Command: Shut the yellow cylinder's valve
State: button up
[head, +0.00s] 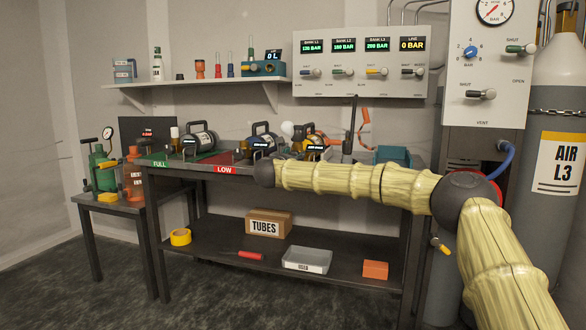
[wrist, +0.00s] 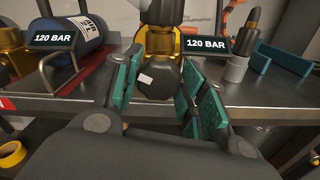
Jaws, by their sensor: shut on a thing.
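The yellow cylinder (head: 316,138) lies on the bench top, partly hidden by my arm in the head view. In the wrist view its brass-coloured body (wrist: 154,50) stands straight ahead, with a black rounded valve knob (wrist: 156,80) bearing a small white mark at its near end. A 120 BAR display (wrist: 207,43) stands beside it. My gripper (wrist: 162,76) has its teal-padded fingers on both sides of the knob and is shut on it. The exact pad contact is partly hidden, and the fingers are not clear in the head view.
A blue cylinder (wrist: 88,25), also with a 120 BAR display, lies close on the left. Below is a shelf (head: 215,252) with a TUBES box (head: 268,226).

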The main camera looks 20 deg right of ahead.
jog(key=m+b, duration=1.2)
jog(key=b, duration=0.1)
jog(key=shift+s+f+m, duration=0.1)
jog(key=shift+f+m, duration=0.25)
jog(key=shift+m, duration=0.05)
jog(key=o, duration=1)
jog(key=shift+d+r, duration=0.1)
jog(key=shift+r, duration=0.05)
jog(key=shift+s, duration=0.1)
jog(key=v, duration=1.2)
